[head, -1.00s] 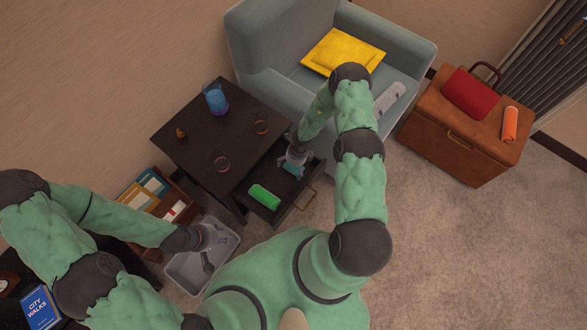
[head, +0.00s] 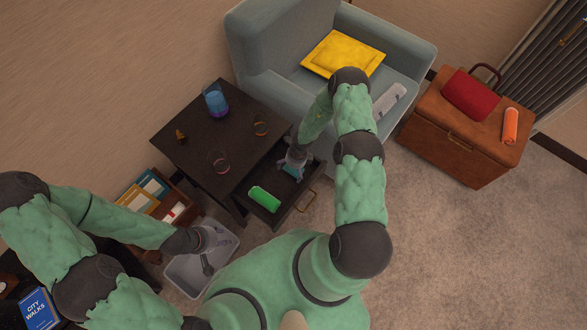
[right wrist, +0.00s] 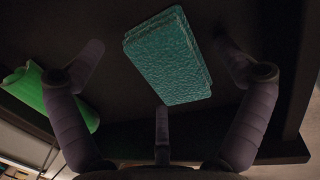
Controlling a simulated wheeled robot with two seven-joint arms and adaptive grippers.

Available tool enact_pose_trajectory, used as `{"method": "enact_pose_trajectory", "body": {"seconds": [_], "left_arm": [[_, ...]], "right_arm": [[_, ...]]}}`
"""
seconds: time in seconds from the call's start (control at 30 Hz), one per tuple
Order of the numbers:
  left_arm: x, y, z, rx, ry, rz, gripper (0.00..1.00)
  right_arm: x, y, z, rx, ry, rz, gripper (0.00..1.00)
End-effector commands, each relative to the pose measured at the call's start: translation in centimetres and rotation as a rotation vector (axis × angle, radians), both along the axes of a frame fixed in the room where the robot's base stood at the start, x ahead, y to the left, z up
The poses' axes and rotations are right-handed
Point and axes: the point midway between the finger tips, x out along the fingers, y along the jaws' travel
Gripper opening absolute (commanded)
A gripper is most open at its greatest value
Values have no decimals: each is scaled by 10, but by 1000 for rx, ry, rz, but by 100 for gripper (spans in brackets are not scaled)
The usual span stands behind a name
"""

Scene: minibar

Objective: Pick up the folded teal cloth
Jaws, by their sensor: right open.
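The folded teal cloth (right wrist: 168,56) lies in the open drawer and fills the upper middle of the right wrist view. In the head view only a bit of the cloth (head: 292,172) shows beneath my right gripper. My right gripper (head: 293,164) is over the drawer, open and empty. In the right wrist view its fingers (right wrist: 162,88) are spread around the cloth, with dark gaps beside it; I cannot tell whether any finger touches it. My left gripper (head: 217,250) is above the grey bin, its fingers apart and nothing seen between them.
The drawer (head: 283,212) also holds a green cylinder (head: 264,198), left of the cloth. The dark table (head: 192,150) above it carries a blue bottle (head: 215,102) and bracelets. The armchair (head: 262,60) stands behind. The grey bin (head: 181,274) is lower left. Open carpet lies to the right.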

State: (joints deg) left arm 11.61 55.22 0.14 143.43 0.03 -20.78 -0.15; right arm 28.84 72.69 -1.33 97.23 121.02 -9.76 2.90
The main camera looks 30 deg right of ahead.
Motion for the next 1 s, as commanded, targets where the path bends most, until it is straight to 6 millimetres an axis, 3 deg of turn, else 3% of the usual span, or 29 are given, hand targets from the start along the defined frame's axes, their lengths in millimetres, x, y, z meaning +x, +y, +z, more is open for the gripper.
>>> {"method": "enact_pose_trajectory", "body": {"seconds": [0.17, 0.33, 0.77, 1.0], "left_arm": [[0, 0, 0, 0, 0, 0, 40], [0, 0, 0, 0, 0, 0, 40], [0, 0, 1, 0, 0, 0, 40], [0, 0, 10, 0, 0, 0, 40]], "right_arm": [[0, 0, 0, 0, 0, 0, 97], [0, 0, 0, 1, 0, 0, 50], [-2, 2, 0, 2, 4, 2, 49], [-1, 1, 22, 1, 2, 0, 48]]}}
